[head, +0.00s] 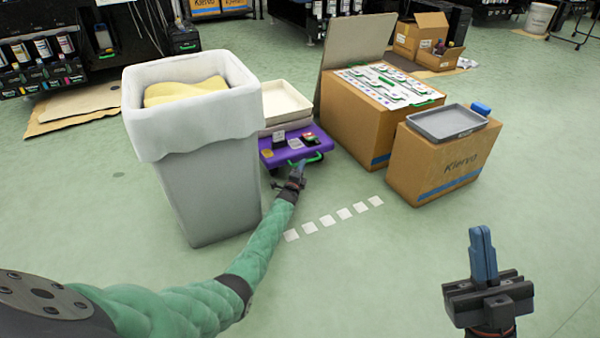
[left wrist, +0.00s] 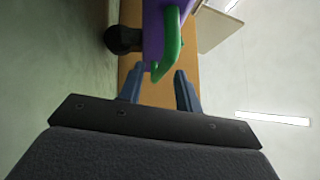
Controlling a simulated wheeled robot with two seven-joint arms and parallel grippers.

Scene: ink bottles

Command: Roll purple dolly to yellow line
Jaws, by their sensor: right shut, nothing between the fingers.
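The purple dolly (head: 283,158) stands on the green floor, right of the tall grey bin, with small items on its top. A green handle (head: 312,160) is on its near side. My left gripper (head: 294,179) is just in front of the handle. In the left wrist view its fingers (left wrist: 158,88) are apart and empty, with the green handle (left wrist: 170,48) just beyond the tips. A dark wheel (left wrist: 123,39) shows under the dolly. My right gripper (head: 482,258) is shut and empty, far to the right. A dashed row of white marks (head: 328,221) lies on the floor; no yellow line shows.
The grey bin (head: 205,190) with a white liner stands left of the dolly. Cream trays (head: 287,100) are behind it. A carton with a white rack (head: 345,125) and a carton with a grey tray (head: 430,170) stand right. The near floor is clear.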

